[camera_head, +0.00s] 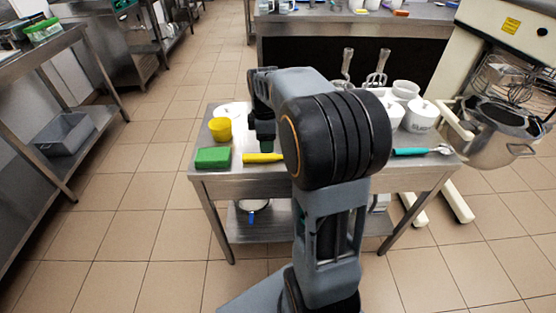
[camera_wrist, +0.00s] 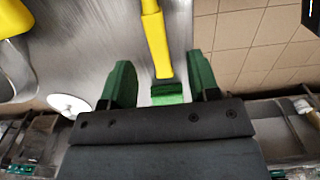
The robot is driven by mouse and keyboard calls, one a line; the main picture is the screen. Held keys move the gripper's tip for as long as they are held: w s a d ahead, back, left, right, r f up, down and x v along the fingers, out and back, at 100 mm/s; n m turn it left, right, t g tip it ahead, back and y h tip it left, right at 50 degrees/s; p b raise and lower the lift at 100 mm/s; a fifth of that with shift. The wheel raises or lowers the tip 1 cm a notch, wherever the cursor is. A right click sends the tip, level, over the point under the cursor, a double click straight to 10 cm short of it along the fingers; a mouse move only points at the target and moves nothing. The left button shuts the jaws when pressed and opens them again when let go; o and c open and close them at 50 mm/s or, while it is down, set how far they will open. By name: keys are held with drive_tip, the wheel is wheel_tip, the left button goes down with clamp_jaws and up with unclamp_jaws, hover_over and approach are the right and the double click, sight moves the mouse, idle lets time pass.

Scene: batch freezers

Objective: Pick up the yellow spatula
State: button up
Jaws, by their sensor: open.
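The yellow spatula (camera_head: 262,158) lies on the steel table near its front edge, partly hidden behind my arm in the head view. In the wrist view its yellow handle (camera_wrist: 157,40) runs down from the top edge toward the gap between my fingers. My gripper (camera_wrist: 161,80) is open, with one green finger on each side of the handle's lower end. A green patch (camera_wrist: 167,94) shows between the fingers; I cannot tell what it belongs to. In the head view my gripper (camera_head: 265,146) is just above the spatula's left part; contact cannot be told.
A green block (camera_head: 213,157) and a yellow cup (camera_head: 221,129) stand left of the spatula. A teal-handled utensil (camera_head: 412,152) and white containers (camera_head: 421,114) are at the table's right. The floor to the left is open.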

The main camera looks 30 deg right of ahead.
sight(269, 155)
drive_tip(key=f, duration=0.3)
drive_tip(key=f+b, duration=0.1)
drive_tip(key=f, duration=0.1)
drive_tip(key=shift+w+d, duration=0.1)
drive_tip(key=shift+d, duration=0.3)
drive_tip(key=shift+f, duration=0.85)
drive_tip(key=shift+c, duration=0.3)
drive_tip(key=c, duration=1)
drive_tip(key=shift+o, duration=0.2)
drive_tip(key=shift+r, duration=0.15)
